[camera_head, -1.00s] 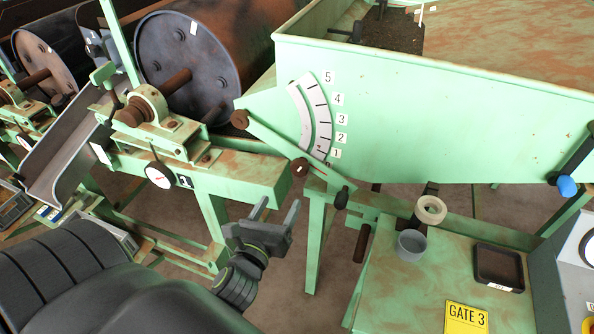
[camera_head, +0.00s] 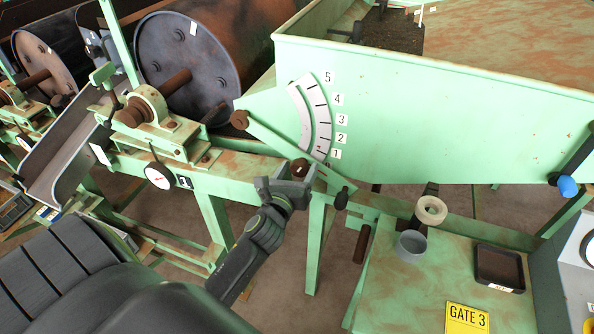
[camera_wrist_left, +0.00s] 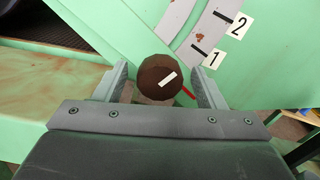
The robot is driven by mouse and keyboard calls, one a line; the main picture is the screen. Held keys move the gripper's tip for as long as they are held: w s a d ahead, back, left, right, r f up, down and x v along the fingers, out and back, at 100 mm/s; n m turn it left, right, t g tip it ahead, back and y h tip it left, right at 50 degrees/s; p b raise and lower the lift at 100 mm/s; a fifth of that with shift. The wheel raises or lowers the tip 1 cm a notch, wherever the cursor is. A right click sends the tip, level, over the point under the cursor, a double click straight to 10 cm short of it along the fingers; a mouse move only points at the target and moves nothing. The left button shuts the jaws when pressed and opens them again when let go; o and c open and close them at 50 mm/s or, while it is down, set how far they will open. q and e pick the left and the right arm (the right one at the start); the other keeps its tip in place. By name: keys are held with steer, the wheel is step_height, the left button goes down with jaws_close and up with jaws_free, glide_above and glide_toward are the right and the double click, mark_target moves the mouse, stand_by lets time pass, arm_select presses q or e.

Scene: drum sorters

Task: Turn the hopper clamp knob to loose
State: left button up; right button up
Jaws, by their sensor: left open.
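The hopper clamp knob (camera_head: 300,168) is a round, rusty brown knob on the green lever at the lower end of the numbered scale. In the left wrist view the knob (camera_wrist_left: 160,77) shows a white mark slanting up to the right and a short red line beside it. My left gripper (camera_head: 283,185) is at the knob. In the left wrist view the left gripper (camera_wrist_left: 162,88) is open, with one finger on each side of the knob and a gap visible at each side. My right gripper is not in view.
The curved scale plate (camera_head: 318,118), numbered 1 to 5, is on the green hopper wall (camera_head: 440,120).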

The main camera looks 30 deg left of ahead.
arm_select(q)
steer(key=c, duration=1)
